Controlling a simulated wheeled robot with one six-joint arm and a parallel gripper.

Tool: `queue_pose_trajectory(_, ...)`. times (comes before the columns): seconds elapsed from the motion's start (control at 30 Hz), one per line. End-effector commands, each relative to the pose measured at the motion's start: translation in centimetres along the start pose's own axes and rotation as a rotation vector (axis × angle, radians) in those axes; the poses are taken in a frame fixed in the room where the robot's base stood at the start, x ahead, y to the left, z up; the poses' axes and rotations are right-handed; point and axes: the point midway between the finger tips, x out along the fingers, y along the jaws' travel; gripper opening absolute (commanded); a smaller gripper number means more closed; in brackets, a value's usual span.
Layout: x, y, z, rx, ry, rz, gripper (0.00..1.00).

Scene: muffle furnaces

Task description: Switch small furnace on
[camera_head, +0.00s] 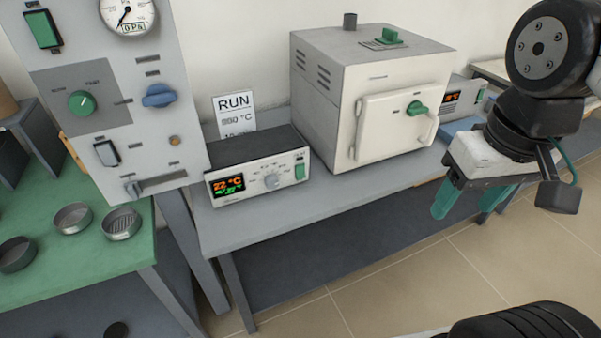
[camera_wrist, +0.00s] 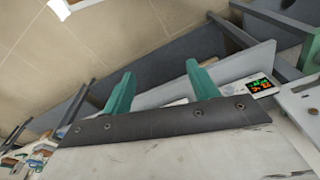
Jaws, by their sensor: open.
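The small furnace (camera_head: 375,95) is a white box with a closed front door on the grey bench. Its door carries a green knob (camera_head: 417,108), and a green lever (camera_head: 391,36) sits on its top. A control box (camera_head: 258,178) stands left of it, with a lit display (camera_head: 229,186) reading 22 °C, a round dial (camera_head: 272,181) and a green switch (camera_head: 300,171). The display also shows in the wrist view (camera_wrist: 258,86). My gripper (camera_head: 474,200) is open and empty, its green fingers pointing down, in front and right of the furnace. It also shows in the wrist view (camera_wrist: 160,88).
A grey panel (camera_head: 110,100) with a gauge and knobs rises at left. A green table (camera_head: 80,268) holds several metal dishes. A RUN sign (camera_head: 234,108) stands behind the control box. Tiled floor (camera_head: 400,275) lies clear in front.

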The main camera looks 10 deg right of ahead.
Motion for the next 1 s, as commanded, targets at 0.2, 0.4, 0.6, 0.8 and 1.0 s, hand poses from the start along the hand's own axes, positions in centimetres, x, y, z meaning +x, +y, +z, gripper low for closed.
queue_pose_trajectory(0.2,0.00,0.00,0.00,0.000,0.000,0.000,0.01)
queue_pose_trajectory(0.4,0.00,0.00,0.00,0.000,0.000,0.000,0.00)
queue_pose_trajectory(0.6,0.00,0.00,0.00,0.000,0.000,0.000,0.00)
queue_pose_trajectory(0.8,0.00,0.00,0.00,0.000,0.000,0.000,0.00)
queue_pose_trajectory(1.0,0.00,0.00,0.00,0.000,0.000,0.000,0.00)
